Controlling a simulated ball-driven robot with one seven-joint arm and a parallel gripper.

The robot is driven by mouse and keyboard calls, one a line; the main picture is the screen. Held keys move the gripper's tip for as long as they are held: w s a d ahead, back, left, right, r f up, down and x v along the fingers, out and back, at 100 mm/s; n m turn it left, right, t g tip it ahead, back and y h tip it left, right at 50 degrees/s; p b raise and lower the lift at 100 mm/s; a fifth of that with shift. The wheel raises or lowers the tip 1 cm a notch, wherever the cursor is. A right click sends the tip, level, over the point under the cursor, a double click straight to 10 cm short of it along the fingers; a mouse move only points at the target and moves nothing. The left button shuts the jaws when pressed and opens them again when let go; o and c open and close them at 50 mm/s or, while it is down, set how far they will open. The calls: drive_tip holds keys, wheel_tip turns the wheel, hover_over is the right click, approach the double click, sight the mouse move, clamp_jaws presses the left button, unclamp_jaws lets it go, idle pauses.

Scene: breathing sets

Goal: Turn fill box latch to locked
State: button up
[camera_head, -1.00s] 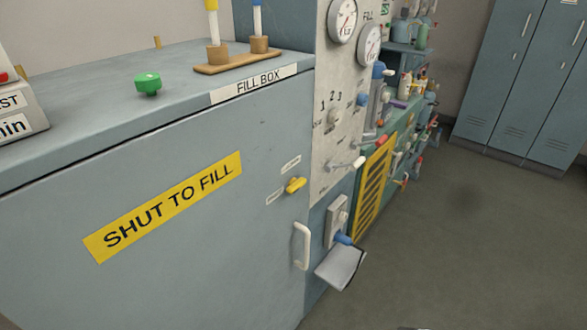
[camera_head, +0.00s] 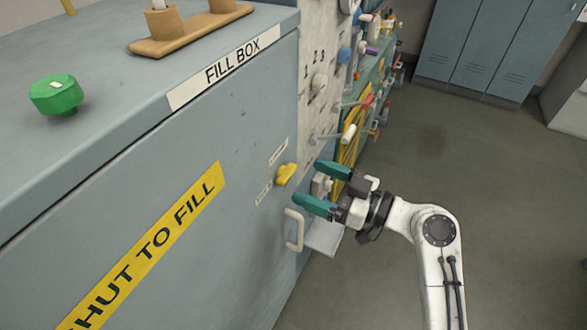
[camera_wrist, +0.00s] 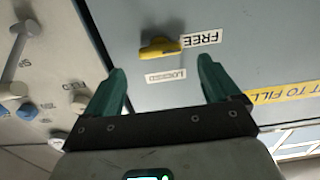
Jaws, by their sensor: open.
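The fill box (camera_head: 215,125) is a grey-blue cabinet with a FILL BOX label on its top edge. Its yellow latch (camera_head: 285,174) is on the front face, near the right edge, between two small white labels. In the wrist view the latch (camera_wrist: 158,48) lies with one end beside the FREE label (camera_wrist: 201,38); the LOCKED label (camera_wrist: 166,75) is apart from it. My gripper (camera_head: 310,184), with green fingers, is open and empty, just right of the latch and apart from it. In the wrist view the latch shows beyond and between my fingertips (camera_wrist: 161,66).
A white door handle (camera_head: 294,230) is just below the latch, close to my lower finger. A panel with knobs and levers (camera_head: 318,85) adjoins on the right. A white tray (camera_head: 323,237) sticks out below. The floor (camera_head: 490,200) at right is clear.

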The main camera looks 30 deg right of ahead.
sight(292, 173)
drive_tip(key=shift+p+x, duration=0.45)
drive_tip(key=shift+x, duration=2.1)
drive_tip(key=shift+c, duration=0.3)
drive_tip(key=c, duration=1)
drive_tip(key=shift+m, duration=0.4)
drive_tip(key=m, duration=0.3)
drive_tip(key=shift+d+m+p, duration=0.1)
drive_tip(key=shift+m+p, duration=0.2)
drive_tip(key=shift+p, duration=0.05)
drive_tip(key=m+p, duration=0.1)
drive_tip(key=m, duration=0.3)
drive_tip(key=shift+w+d, duration=0.1)
drive_tip(key=shift+f+m, duration=0.1)
drive_tip(key=shift+m, duration=0.2)
